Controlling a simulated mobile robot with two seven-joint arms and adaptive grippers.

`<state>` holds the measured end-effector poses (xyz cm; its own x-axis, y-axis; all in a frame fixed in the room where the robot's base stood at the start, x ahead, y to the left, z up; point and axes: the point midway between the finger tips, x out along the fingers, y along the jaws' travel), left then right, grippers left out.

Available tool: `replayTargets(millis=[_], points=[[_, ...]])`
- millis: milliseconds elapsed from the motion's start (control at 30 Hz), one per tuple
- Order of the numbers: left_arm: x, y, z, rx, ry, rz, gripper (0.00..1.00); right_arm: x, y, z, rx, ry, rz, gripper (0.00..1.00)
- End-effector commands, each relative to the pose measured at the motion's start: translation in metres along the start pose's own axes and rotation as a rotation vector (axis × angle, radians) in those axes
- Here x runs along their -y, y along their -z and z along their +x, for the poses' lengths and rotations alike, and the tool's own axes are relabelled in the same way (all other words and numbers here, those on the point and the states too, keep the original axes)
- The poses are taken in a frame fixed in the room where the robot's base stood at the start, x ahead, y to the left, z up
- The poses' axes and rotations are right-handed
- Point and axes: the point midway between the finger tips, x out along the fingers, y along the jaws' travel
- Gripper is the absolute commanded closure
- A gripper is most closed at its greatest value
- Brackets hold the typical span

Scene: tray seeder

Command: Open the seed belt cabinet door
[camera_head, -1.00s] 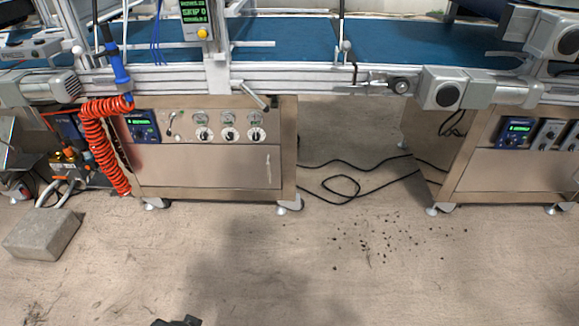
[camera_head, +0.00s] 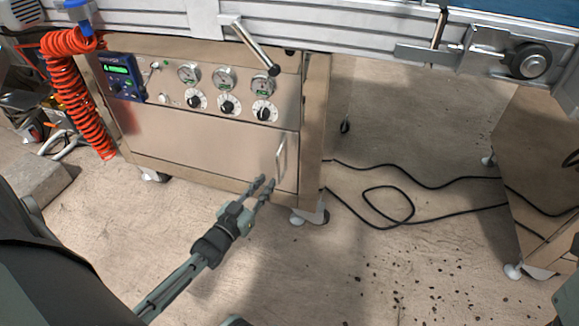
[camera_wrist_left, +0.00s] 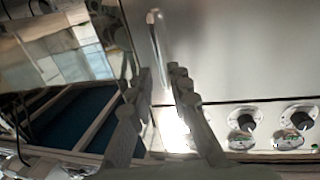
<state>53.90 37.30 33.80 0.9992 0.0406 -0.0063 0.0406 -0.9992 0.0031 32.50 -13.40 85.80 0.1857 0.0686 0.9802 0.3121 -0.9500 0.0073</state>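The cabinet door (camera_head: 200,140) is a flat steel panel below the dials and looks closed. Its upright bar handle (camera_head: 281,157) is near the door's right edge. My left gripper (camera_head: 265,186) is open, just in front of and below the handle. In the left wrist view, the handle (camera_wrist_left: 157,42) stands upright ahead of the two spread fingers of my left gripper (camera_wrist_left: 161,75), in line with the gap between them. I see no grip on the handle, and whether a finger touches it I cannot tell. My right gripper is not in view.
A control panel with dials (camera_head: 227,107) sits above the door, under the conveyor frame (camera_head: 340,30). A red coiled hose (camera_head: 72,90) hangs at the left. Black cable (camera_head: 400,195) lies on the floor at right. A concrete block (camera_head: 35,185) is at far left.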

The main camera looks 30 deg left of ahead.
Motion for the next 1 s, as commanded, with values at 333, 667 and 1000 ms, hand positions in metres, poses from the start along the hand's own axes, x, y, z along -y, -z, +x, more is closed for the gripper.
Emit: replayTargets(millis=[333, 667, 1000], points=[[0.000, 0.001, 0.052, -0.009, -0.002, 0.001, 0.82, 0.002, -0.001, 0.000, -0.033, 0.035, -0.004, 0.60], [0.000, 0.002, 0.075, -0.006, -0.001, 0.001, 0.82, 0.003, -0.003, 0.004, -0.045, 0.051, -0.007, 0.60], [0.000, 0.002, 0.075, -0.005, -0.001, 0.001, 1.00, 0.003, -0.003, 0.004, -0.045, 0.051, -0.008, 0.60]])
